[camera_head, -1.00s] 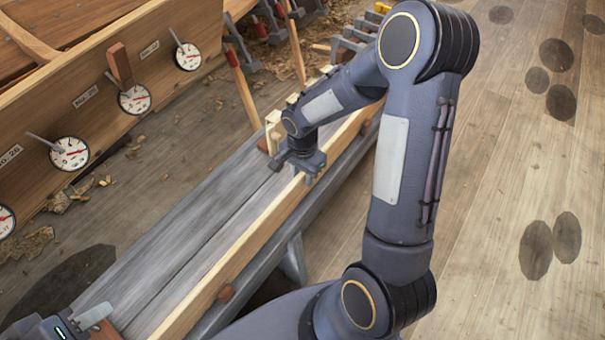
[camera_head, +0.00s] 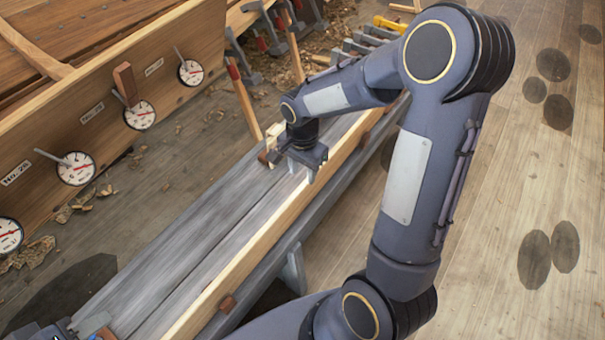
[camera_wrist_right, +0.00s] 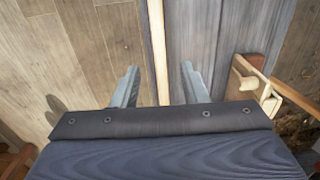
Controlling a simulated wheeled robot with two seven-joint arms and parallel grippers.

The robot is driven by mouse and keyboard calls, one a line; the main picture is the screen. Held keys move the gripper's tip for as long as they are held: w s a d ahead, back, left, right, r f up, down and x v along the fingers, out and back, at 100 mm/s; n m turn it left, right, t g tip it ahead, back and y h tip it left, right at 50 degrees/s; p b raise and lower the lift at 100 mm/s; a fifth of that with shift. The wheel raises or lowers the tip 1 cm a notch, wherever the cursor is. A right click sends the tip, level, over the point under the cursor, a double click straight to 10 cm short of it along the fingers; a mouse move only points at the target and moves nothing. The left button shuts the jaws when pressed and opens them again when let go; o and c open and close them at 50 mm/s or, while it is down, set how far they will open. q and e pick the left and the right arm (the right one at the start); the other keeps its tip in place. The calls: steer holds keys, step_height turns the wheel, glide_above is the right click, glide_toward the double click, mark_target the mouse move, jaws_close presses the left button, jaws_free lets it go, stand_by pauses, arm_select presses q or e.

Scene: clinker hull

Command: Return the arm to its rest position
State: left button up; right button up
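My right arm (camera_head: 405,175) reaches over the long grey bench (camera_head: 190,235). Its right gripper (camera_head: 303,172) hangs over the pale wooden strip along the bench edge. In the right wrist view its two grey fingers (camera_wrist_right: 160,85) are spread apart, with the pale strip (camera_wrist_right: 157,45) passing between them in the picture. Nothing is held between them. My left gripper (camera_head: 75,328) is only partly in view at the bottom left corner, by the near end of the bench.
A wooden hull side with several round dials, one of them the near dial (camera_head: 76,168), stands at the left. Clamps (camera_head: 372,40) lie at the bench's far end. The plank floor (camera_head: 490,250) at right is open.

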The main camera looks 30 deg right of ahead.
stand_by(0.5)
steer(key=s+a+r+n+t+y, duration=0.2)
steer(key=s+a+r+n+t, duration=0.1)
steer(key=s+r+n, duration=0.5)
steer(key=s+a+r+n+t+y, duration=0.25)
steer(key=s+r+n, duration=0.2)
steer(key=s, duration=0.55)
step_height(320, 180, up, 19)
steer(key=p, duration=1.8)
steer(key=shift+a+r+m+h+p, duration=0.2)
steer(key=shift+a+m+h+p, duration=0.05)
steer(key=shift+m+h+p, duration=0.1)
